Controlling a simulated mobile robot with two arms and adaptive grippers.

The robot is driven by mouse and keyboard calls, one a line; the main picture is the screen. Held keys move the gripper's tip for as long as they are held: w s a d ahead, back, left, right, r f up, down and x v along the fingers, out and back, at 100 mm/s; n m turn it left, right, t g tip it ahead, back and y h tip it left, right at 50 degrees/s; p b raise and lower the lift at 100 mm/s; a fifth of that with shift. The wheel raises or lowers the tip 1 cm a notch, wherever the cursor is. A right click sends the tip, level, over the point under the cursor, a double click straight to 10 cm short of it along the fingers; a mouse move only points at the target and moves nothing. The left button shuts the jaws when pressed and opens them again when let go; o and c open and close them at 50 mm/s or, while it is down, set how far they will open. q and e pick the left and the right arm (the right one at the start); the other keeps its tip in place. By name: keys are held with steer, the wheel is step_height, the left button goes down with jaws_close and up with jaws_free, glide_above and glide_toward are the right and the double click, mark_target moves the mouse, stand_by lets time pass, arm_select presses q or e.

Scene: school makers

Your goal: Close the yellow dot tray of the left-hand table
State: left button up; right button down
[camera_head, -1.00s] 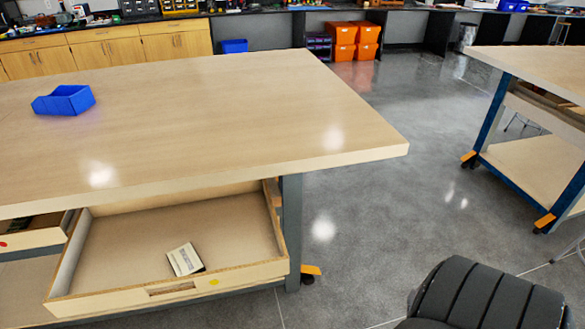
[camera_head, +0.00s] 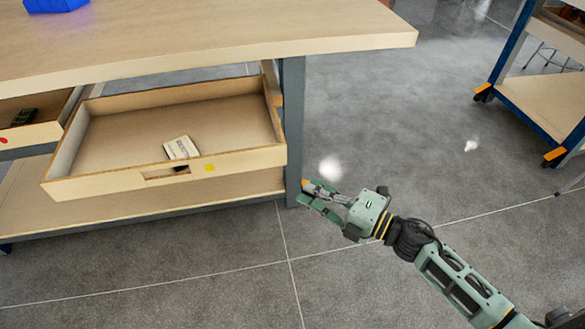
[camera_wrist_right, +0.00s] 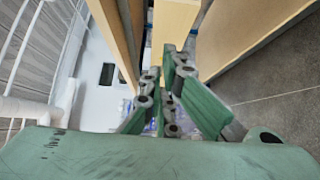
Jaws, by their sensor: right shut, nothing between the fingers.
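The yellow dot tray (camera_head: 100,183) is a wooden drawer pulled out under the left-hand table (camera_head: 200,50). Its front carries a yellow dot (camera_head: 209,167) to the right of the handle slot. A small pale box (camera_head: 181,149) lies inside it. My right gripper (camera_head: 306,190) is shut and empty, to the right of the drawer front and near the table leg, apart from the tray. In the right wrist view the green fingers (camera_wrist_right: 168,75) are together, with pale wooden boards around them. My left gripper is not in view.
A tray with a red dot (camera_head: 30,135) is partly out at the far left, with a dark object inside. A blue bin (camera_head: 55,4) stands on the tabletop. Another table (camera_head: 545,95) on wheels stands at the right. Grey floor is clear between the tables.

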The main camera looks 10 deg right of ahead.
mark_target(281, 165)
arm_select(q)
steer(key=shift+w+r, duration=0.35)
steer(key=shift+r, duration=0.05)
arm_select(e)
steer(key=w+a, duration=0.2)
steer(key=w, duration=0.1)
steer(key=w+a, duration=0.2)
steer(key=w, duration=0.1)
steer(key=w+a, duration=0.2)
steer(key=w, duration=0.2)
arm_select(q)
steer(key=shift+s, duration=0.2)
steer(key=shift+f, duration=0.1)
